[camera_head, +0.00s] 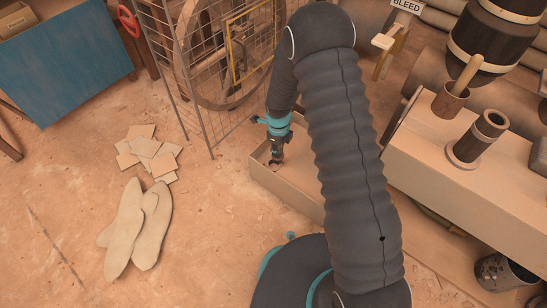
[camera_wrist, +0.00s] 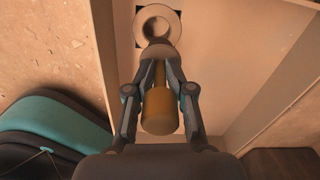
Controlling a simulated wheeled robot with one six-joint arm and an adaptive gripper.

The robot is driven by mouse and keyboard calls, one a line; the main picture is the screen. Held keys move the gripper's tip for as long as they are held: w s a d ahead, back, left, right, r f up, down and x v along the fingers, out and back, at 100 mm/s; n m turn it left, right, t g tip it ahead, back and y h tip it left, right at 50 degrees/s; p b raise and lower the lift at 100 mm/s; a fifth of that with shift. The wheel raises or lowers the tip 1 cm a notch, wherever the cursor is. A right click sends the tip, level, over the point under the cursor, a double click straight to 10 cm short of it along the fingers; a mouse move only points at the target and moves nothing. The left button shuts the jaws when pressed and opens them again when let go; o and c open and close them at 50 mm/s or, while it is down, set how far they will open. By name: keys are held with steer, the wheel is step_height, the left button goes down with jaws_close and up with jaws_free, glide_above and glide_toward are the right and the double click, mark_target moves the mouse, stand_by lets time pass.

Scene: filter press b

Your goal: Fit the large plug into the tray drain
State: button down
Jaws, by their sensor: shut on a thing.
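My gripper (camera_wrist: 158,52) is shut on the large plug (camera_wrist: 160,110), an ochre piece with a thick rounded cylinder towards my palm and a thinner stem running between the fingers. The tray drain (camera_wrist: 157,24) is a pale round collar with a hole, just beyond the fingertips in the wrist view. I cannot tell whether the plug touches it. The tray (camera_head: 292,192) is a shallow beige box. In the head view my gripper (camera_head: 276,158) points down inside its far left end; the plug is too small to make out there.
A wire cage (camera_head: 195,85) stands close behind the tray. A beige bench (camera_head: 450,170) with upright pipe stubs is to the right. Pale sacks (camera_head: 137,228) and flat tiles (camera_head: 150,152) lie on the floor at left. Open floor lies between them and the tray.

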steer(key=shift+w+a+f, duration=0.15)
steer(key=shift+a+f, duration=0.3)
steer(key=shift+a, duration=0.3)
steer(key=shift+f, duration=0.15)
steer(key=shift+f+b, duration=0.35)
steer(key=shift+f, duration=1.5)
steer(key=shift+f, duration=0.15)
steer(key=c, duration=1)
jaws_free()
steer(key=shift+o, duration=0.2)
step_height(320, 180, up, 12)
steer(key=p, duration=0.1)
steer(key=shift+r+p, duration=0.25)
steer(key=shift+p, duration=0.15)
